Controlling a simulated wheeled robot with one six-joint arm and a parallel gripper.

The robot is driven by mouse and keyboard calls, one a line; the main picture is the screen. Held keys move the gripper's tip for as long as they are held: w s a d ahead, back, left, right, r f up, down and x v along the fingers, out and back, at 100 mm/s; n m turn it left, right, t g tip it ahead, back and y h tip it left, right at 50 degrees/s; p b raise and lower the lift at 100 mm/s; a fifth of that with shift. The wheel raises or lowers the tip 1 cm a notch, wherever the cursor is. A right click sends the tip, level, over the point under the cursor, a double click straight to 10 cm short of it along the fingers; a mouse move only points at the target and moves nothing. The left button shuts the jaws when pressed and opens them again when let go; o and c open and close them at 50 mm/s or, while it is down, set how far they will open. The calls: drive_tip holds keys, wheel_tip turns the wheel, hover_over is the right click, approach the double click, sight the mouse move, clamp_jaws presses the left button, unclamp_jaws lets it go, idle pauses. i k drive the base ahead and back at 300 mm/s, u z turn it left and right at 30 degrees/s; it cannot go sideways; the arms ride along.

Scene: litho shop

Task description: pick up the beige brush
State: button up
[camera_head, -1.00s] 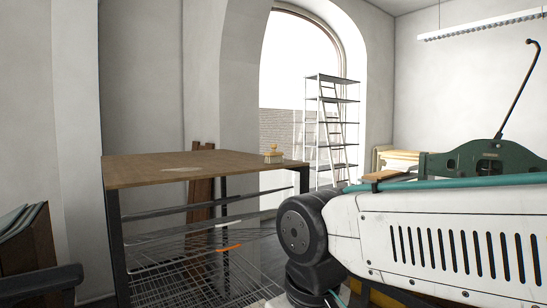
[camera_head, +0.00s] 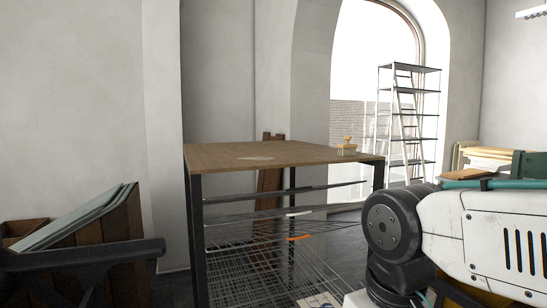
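The beige brush (camera_head: 346,148) is small and has a knob on top. It sits on the brown tabletop (camera_head: 225,156), near the right corner. A pale flat patch lies on the same top, left of the brush. My arm shows at the lower right, apart from the table and the brush. My gripper is not in this view.
The table has dark legs and wire racks (camera_head: 240,260) below. A wooden crate with panels (camera_head: 90,230) stands at the left behind a dark bar (camera_head: 80,256). A metal shelf (camera_head: 410,120) and a ladder stand by the arched window.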

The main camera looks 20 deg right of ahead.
sight(347, 149)
drive_tip(key=z, duration=0.5)
drive_tip(key=k, duration=0.6)
drive_tip(key=z, duration=1.25)
drive_tip(key=i, duration=1.2)
drive_tip(key=u, duration=0.4)
drive_tip(key=i, duration=0.7)
drive_tip(key=u, duration=0.65)
